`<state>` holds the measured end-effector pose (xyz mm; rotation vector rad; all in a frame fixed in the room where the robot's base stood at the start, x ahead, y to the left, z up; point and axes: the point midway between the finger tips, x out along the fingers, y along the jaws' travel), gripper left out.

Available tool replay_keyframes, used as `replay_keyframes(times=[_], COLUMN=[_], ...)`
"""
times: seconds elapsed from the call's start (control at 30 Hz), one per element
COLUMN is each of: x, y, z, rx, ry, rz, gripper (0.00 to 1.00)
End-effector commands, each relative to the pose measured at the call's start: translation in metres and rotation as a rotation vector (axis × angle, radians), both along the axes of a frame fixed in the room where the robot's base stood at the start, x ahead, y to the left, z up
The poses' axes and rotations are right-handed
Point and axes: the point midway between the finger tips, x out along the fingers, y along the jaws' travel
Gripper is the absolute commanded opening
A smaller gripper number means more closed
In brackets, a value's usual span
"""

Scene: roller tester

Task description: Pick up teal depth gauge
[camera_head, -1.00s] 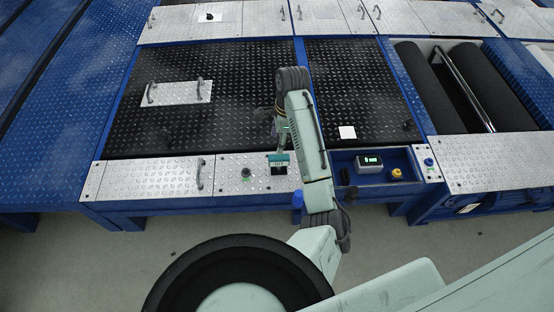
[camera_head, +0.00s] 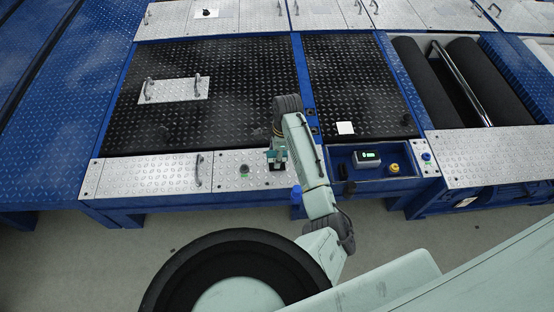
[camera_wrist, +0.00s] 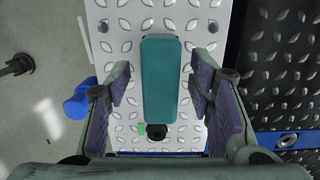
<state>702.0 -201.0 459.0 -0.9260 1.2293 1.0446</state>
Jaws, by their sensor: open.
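The teal depth gauge (camera_wrist: 161,78) is a long, rounded teal bar, lengthwise in the middle of the wrist view above a silver tread plate. My gripper (camera_wrist: 162,88) is open, with one purple-padded finger on each side of the gauge and a visible gap to both. In the head view my gripper (camera_head: 277,160) is low over the silver front plate (camera_head: 226,180), and its fingers and wrist largely hide the gauge. A black round part (camera_wrist: 156,131) with a green patch beside it shows at the gauge's lower end; I cannot tell whether it belongs to the gauge.
A blue recessed tray (camera_head: 400,183) right of my arm holds a grey device (camera_head: 366,160) with a green display and a yellow knob (camera_head: 394,168). A black knob (camera_head: 245,171) stands on the front plate. Dark rollers (camera_head: 427,85) lie farther right.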

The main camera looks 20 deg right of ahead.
Motion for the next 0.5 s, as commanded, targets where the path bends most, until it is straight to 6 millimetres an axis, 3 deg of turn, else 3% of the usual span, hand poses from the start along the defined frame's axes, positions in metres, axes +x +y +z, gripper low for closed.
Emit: replay_keyframes(times=[0.13, 0.5], x=[0.0001, 0.0], y=[-0.0001, 0.0], z=[0.0002, 0.0004], rx=[0.0, 0.0], ry=[0.0, 0.0], rz=[0.0, 0.0], gripper=[0.48, 0.23])
